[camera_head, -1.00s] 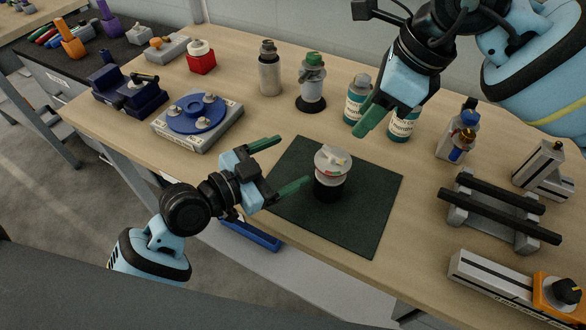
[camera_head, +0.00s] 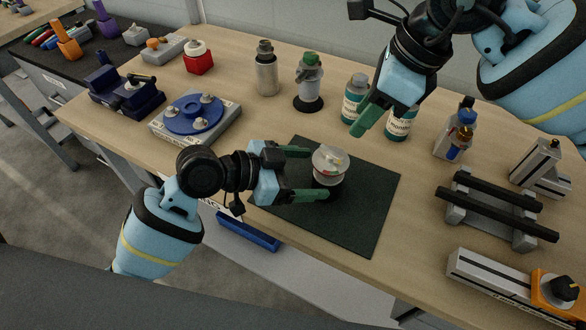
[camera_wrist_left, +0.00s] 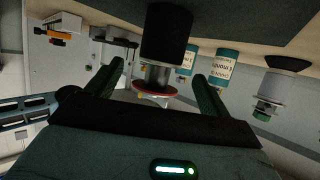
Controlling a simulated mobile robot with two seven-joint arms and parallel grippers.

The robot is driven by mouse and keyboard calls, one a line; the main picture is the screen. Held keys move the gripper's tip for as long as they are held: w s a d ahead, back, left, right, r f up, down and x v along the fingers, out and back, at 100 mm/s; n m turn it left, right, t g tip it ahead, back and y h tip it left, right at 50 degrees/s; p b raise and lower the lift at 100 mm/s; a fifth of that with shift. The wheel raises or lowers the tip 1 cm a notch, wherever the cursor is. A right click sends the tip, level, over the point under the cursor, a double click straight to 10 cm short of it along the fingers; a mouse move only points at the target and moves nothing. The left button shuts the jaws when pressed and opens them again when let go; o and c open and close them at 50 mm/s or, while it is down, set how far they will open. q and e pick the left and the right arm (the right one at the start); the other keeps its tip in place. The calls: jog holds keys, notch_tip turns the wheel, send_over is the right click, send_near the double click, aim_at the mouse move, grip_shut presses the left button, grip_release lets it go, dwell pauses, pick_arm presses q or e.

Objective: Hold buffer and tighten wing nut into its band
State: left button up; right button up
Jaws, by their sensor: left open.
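The buffer (camera_head: 328,172) stands upright on a dark green mat (camera_head: 365,220), with a black base and a pale disc top with a reddish edge. A small light piece on the disc, likely the wing nut (camera_head: 334,157), is too small to tell clearly. My left gripper (camera_head: 318,174) is open, with its green fingers on either side of the buffer. The left wrist view shows the buffer (camera_wrist_left: 165,45) upside down between the spread fingers; I see no clear contact.
Two teal-labelled bottles (camera_head: 399,124) stand close to my right gripper. A blue turntable (camera_head: 190,114) is at left; a black-railed stand (camera_head: 492,210) is at right.

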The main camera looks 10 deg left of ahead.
aim_at(326, 172)
pick_arm(q)
jog(key=shift+x, duration=2.45)
jog(key=shift+c, duration=0.2)
jog(key=shift+c, duration=1.3)
jog(key=shift+c, duration=0.4)
jog(key=c, duration=1.3)
jog(key=shift+o, duration=0.2)
